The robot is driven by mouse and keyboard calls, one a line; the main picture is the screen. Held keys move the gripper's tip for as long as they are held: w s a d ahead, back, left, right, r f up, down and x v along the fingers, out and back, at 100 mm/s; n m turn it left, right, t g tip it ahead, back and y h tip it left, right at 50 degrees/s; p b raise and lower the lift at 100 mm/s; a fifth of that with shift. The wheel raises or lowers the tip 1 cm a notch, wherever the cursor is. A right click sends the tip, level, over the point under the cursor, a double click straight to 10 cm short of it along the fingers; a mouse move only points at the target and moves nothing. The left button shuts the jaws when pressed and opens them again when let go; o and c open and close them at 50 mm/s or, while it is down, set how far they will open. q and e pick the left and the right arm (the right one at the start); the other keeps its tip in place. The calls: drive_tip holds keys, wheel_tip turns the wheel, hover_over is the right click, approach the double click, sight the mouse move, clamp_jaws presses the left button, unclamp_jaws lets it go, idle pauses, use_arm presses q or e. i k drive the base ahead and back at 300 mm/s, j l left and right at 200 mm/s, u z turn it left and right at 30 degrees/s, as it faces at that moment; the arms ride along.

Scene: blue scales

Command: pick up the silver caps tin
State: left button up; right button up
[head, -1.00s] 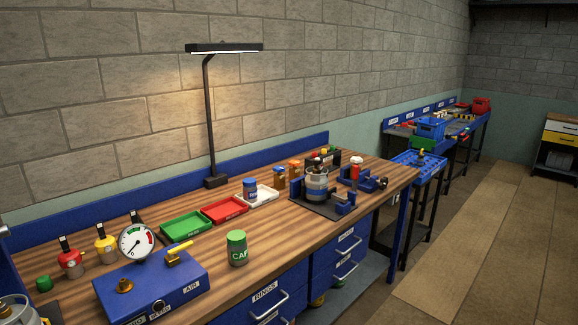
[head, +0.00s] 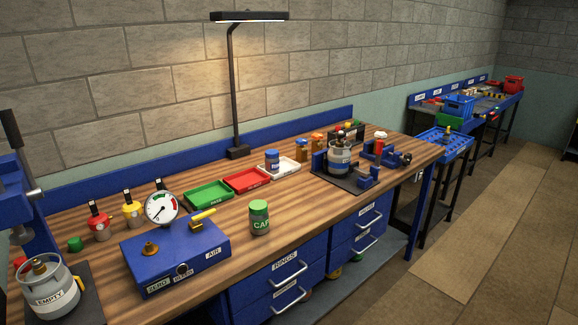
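A green tin (head: 259,218) with white lettering that reads "CAP" stands upright on the wooden workbench (head: 330,203), near its front edge and right of the blue gauge box. Its lid is green too. I see no silver tin with caps lettering in this view. Neither of my grippers is in view.
A blue box with a dial gauge (head: 161,208) stands left of the tin. Green (head: 209,201), red (head: 246,181) and white (head: 284,172) trays lie behind it. A canister marked EMPTY (head: 47,297) is front left. A lamp (head: 235,100) rises at the back. Bare wood surrounds the tin.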

sight(259, 224)
drive_tip(key=i+l+u, duration=0.5)
drive_tip(key=i+l, duration=0.25)
drive_tip(key=i+l+u, duration=0.2)
drive_tip(key=i+l, duration=0.15)
drive_tip(key=l, duration=0.15)
drive_tip(key=i+l+u, duration=0.25)
drive_tip(key=l, duration=0.25)
